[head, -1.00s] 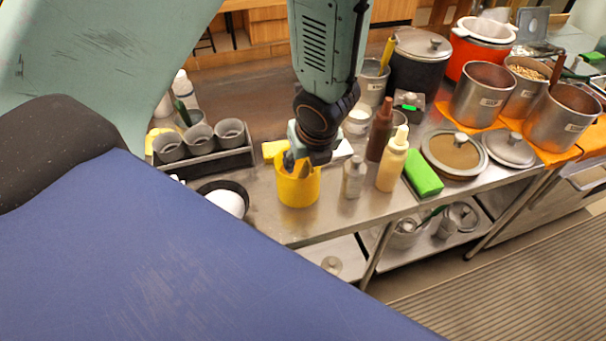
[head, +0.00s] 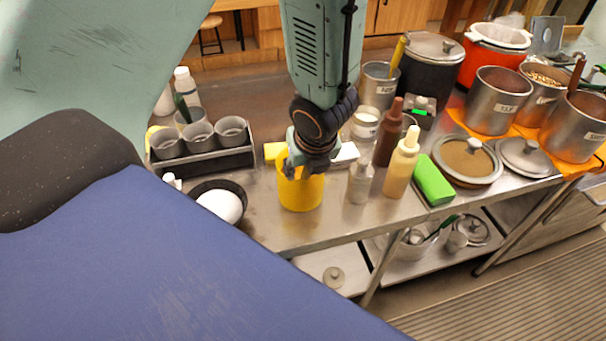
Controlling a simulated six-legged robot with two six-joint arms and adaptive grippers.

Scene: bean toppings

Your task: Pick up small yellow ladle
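My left gripper (head: 300,170) points down at the mouth of a yellow cup-shaped vessel (head: 301,194) on the steel counter. Its fingertips overlap the vessel's rim; I cannot tell whether they are inside it or just above it, nor how far apart they are. No small yellow ladle shows clearly. A yellow handle (head: 398,51) leans upright out of a metal can (head: 377,88) at the back, with its lower end hidden. A yellow piece (head: 272,151) lies just behind the vessel, partly hidden. My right gripper is not in view.
A cream bottle (head: 402,165), a brown bottle (head: 388,135) and a small grey bottle (head: 360,183) stand close to the right. A rack (head: 206,164) of grey cups and a dark bowl (head: 238,190) are to the left. The counter (head: 278,228) is bare in front.

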